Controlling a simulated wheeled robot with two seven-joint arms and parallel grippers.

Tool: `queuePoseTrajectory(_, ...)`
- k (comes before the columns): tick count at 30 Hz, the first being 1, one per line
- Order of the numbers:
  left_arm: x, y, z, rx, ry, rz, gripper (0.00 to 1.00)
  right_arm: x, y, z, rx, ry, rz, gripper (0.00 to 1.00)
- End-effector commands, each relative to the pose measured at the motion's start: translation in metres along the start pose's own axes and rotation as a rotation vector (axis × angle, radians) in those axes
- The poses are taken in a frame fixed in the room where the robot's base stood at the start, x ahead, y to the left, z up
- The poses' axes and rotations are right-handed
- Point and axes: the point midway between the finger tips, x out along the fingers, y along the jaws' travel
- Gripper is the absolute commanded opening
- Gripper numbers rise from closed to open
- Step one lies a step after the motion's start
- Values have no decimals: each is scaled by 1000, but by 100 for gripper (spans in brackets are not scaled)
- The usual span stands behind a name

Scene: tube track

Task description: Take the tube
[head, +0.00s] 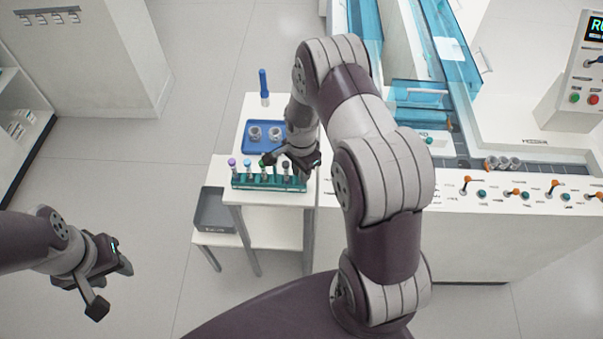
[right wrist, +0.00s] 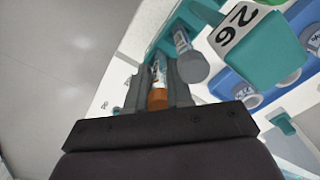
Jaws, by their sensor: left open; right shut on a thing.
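A teal rack (head: 240,183) with several capped tubes stands on the small white table. A purple-capped tube (head: 232,164) is at its left end. My right gripper (head: 290,161) is at the rack's right part. In the right wrist view its fingers (right wrist: 164,88) are shut on an orange-capped tube (right wrist: 157,98). I cannot tell whether this tube is still seated in the rack. My left gripper (head: 112,286) is open and empty over the floor.
Behind the rack is a blue tray (head: 249,149) with white cups (head: 255,133), and a blue-topped bottle (head: 263,84) beyond it. A grey bin (head: 212,212) is on a lower shelf. A white console (head: 480,220) with levers stands at the right. The left floor is clear.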

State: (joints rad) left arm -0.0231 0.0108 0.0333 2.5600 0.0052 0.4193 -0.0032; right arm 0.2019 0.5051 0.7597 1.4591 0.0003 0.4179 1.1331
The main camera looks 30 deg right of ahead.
Motion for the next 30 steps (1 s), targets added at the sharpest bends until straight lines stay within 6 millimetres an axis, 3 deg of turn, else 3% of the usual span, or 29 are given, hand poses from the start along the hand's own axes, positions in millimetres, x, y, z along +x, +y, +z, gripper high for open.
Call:
queuePoseTrajectory(5, 1, 0, 0, 0, 0, 0, 43, -4, 0, 0, 0, 1, -1, 4)
queuePoseTrajectory(12, 8, 0, 1, 0, 0, 0, 43, -39, -1, -1, 0, 2, -5, 4)
queuePoseTrajectory(24, 21, 0, 2, 0, 0, 0, 43, -95, 65, -67, 5, 2, -3, 4)
queuePoseTrajectory(30, 23, 0, 3, 0, 0, 0, 43, -108, 81, -82, 2, 0, 0, 4)
